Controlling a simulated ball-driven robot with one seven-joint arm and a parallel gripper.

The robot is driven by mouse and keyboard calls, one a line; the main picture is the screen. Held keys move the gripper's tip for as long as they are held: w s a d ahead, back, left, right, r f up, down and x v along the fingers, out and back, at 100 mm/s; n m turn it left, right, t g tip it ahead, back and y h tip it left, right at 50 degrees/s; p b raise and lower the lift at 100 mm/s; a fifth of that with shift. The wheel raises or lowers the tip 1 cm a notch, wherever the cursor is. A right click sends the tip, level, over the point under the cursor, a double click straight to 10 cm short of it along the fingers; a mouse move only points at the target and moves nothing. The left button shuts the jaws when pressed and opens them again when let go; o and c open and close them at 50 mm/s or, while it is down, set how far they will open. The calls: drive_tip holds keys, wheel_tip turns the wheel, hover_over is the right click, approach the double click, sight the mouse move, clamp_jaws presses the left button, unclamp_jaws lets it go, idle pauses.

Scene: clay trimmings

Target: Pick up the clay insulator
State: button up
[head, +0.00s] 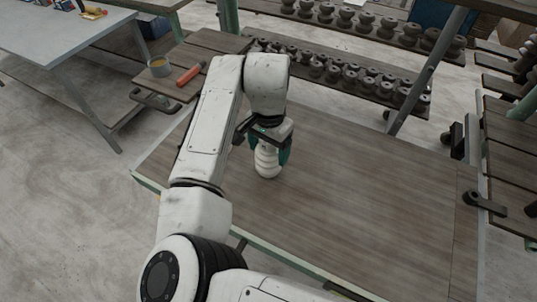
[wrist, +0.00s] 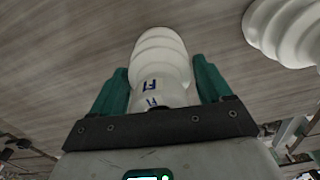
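The clay insulator (head: 267,164) is a white ribbed piece on the wooden table (head: 370,200), below my gripper (head: 268,148). In the wrist view the insulator (wrist: 160,60) lies between the two teal fingers of my gripper (wrist: 160,85) and bears small blue markings. The fingers are close on both sides of it. I cannot tell whether they press on it. Part of it is hidden by my gripper in the head view.
In the wrist view a second white ribbed piece (wrist: 290,30) is at the upper right. Racks of dark ribbed pieces (head: 340,72) stand behind the table. A side bench holds a cup (head: 160,67) and an orange-handled tool (head: 189,75). The table's right part is clear.

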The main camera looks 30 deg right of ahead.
drive_tip(key=c, duration=1)
drive_tip(key=shift+c, duration=0.3)
drive_tip(key=shift+r, duration=0.15)
